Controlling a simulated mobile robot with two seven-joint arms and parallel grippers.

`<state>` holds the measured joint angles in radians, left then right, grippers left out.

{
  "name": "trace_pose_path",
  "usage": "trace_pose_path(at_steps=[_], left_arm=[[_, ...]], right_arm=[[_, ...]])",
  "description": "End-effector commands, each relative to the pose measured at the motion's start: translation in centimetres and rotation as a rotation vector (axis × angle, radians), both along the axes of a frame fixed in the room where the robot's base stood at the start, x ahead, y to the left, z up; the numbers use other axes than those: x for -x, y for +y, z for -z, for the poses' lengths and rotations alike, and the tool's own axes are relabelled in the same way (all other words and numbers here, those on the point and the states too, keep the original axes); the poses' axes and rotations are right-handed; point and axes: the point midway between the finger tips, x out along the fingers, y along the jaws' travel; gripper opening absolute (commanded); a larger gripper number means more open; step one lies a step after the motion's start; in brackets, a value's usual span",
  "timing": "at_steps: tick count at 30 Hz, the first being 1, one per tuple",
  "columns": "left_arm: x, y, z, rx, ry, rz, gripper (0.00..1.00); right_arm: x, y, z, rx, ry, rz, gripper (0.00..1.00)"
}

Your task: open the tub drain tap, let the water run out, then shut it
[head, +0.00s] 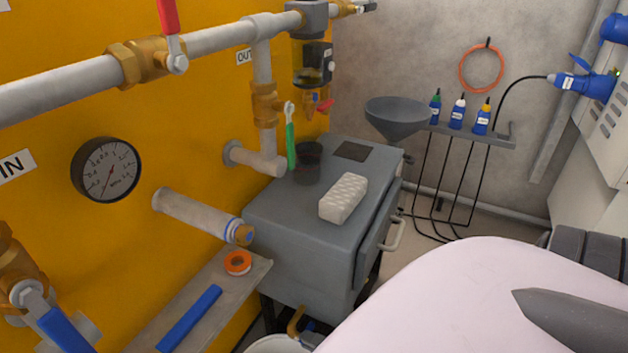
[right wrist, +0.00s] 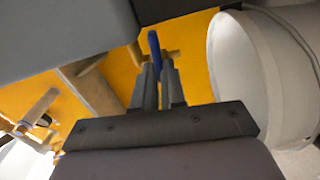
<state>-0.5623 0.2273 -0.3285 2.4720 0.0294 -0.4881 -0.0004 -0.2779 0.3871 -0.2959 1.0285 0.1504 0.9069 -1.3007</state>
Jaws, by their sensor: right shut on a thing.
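A tap with a blue lever (right wrist: 154,44) shows in the right wrist view, with brass-coloured parts (right wrist: 174,56) beside it. My right gripper (right wrist: 158,66) has its fingers close together on the blue lever. In the head view a brass piece (head: 295,320) and a bit of blue show low at the bottom edge, by a round white vessel (head: 270,346) whose rim is partly cut off. The vessel's white wall (right wrist: 231,60) is large at right in the wrist view. The tap's outlet and any water are not visible. My left gripper is not in view.
A grey box-like unit (head: 290,255) stands above the white vessel, with a white ribbed block (head: 343,198) and a dark cup (head: 307,163) on top. A shelf (head: 208,292) with an orange ring (head: 238,263) and a blue strip (head: 189,318) lies left of it.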

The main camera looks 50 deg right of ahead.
Motion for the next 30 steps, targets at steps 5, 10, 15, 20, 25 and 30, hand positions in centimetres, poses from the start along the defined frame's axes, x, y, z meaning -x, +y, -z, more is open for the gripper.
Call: trace_pose_path(at_steps=[5, 10, 15, 20, 25, 30], left_arm=[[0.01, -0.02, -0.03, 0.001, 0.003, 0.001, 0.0], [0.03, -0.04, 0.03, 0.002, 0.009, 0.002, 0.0], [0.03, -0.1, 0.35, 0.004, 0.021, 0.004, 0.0], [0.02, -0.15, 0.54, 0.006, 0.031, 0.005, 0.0], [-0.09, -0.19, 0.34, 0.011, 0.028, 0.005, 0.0], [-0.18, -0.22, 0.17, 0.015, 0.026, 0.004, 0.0]], right_arm=[[0.05, -0.04, -0.02, -0.055, 0.016, 0.001, 0.0], [0.07, -0.07, -0.02, -0.158, 0.046, 0.001, 0.0], [0.11, -0.06, -0.01, -0.303, 0.088, 0.001, 0.0], [0.12, -0.06, 0.0, -0.45, 0.13, 0.0, 0.0], [0.14, -0.06, 0.01, -0.596, 0.173, 0.0, 0.0], [0.16, -0.06, 0.03, -0.722, 0.21, 0.001, 0.0]])
